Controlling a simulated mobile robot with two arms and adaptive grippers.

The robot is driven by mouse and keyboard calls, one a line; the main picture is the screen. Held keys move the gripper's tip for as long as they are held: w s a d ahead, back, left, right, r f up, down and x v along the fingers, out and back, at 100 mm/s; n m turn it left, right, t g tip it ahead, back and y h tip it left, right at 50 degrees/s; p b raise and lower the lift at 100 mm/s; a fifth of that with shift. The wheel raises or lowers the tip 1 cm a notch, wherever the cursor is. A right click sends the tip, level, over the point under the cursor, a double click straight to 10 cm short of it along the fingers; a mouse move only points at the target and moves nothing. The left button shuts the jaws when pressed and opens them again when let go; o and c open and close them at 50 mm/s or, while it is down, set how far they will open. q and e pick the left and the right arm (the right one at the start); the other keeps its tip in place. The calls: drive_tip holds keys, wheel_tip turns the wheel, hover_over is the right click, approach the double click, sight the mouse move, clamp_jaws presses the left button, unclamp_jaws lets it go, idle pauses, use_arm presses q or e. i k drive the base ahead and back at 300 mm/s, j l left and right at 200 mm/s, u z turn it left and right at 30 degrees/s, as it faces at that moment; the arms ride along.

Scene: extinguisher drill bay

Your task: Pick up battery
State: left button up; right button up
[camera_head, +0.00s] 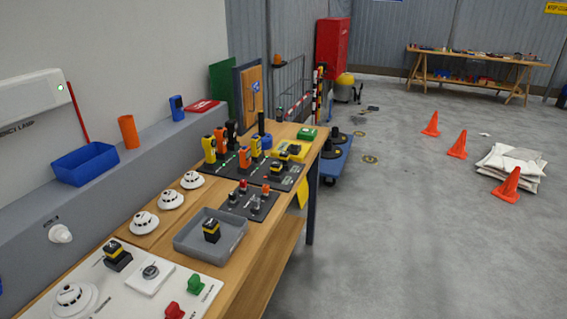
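A small black block with a yellow band (211,230), which looks like a battery, stands in a grey tray (186,246) on the wooden bench. A similar black and yellow block (117,256) sits on the white panel (68,275) at the near end of the bench. Another black and yellow piece (279,168) is on the dark mat (237,172) further back. I cannot tell for certain which of these is the battery. Neither of my grippers shows in this view.
White round detectors (171,199) line the bench's wall side. Yellow and orange handheld devices (209,150) stand on the dark mat. A blue bin (86,163) sits on the grey ledge.

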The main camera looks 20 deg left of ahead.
sight(285, 156)
drive_tip(key=i+l+u, duration=0.4)
drive_tip(key=l+u, duration=0.15)
drive_tip(key=i+l+u, duration=0.1)
drive_tip(key=l+u, duration=0.2)
drive_tip(key=l, duration=0.15)
drive_tip(key=u, duration=3.15)
drive_tip(key=z, duration=2.8)
